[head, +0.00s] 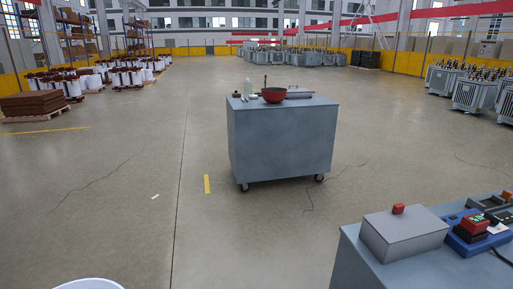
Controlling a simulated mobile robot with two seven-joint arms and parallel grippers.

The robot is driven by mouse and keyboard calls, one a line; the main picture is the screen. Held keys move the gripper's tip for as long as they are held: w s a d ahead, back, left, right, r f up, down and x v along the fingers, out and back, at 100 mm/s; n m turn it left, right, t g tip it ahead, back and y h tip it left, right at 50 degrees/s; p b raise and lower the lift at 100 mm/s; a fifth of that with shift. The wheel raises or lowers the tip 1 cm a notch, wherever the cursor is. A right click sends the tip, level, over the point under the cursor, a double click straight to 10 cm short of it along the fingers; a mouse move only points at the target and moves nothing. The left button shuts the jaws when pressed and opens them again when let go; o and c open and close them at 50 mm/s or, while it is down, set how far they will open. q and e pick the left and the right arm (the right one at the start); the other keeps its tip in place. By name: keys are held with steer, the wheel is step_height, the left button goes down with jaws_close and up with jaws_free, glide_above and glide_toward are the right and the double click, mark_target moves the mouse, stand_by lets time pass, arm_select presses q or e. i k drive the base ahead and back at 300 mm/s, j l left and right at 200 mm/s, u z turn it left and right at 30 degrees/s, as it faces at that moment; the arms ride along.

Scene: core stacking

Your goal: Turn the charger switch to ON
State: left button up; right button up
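A blue device (466,240), which may be the charger, sits on the grey bench (362,262) at the lower right. A red part with small light green marks (474,224) shows on top of it, above a black part. The marks are too small to read, and I cannot tell the switch's position. Part of the bench and the things on it are cut off by the right picture edge. Neither of my grippers is in view.
A grey box (404,236) with a red knob (398,209) stands left of the blue device. A grey wheeled cabinet (281,143) carries a red bowl (274,95). A white round object (89,284) is at the bottom edge. Open floor (255,235) lies between.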

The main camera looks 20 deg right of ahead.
mark_target(495, 220)
steer(key=i+z, duration=0.15)
steer(key=i, duration=0.55)
steer(key=i+z, duration=0.15)
steer(key=i, duration=0.55)
steer(key=i+z, duration=0.5)
steer(key=i, duration=0.25)
steer(key=i+j+z, duration=0.15)
steer(key=i+z, duration=0.3)
steer(key=i, duration=0.3)
steer(key=z, duration=0.4)
steer(key=i+z, duration=0.15)
steer(key=z, duration=0.25)
steer(key=j+z, duration=0.1)
steer(key=z, duration=0.3)
steer(key=i+j+z, duration=0.1)
steer(key=z, duration=0.25)
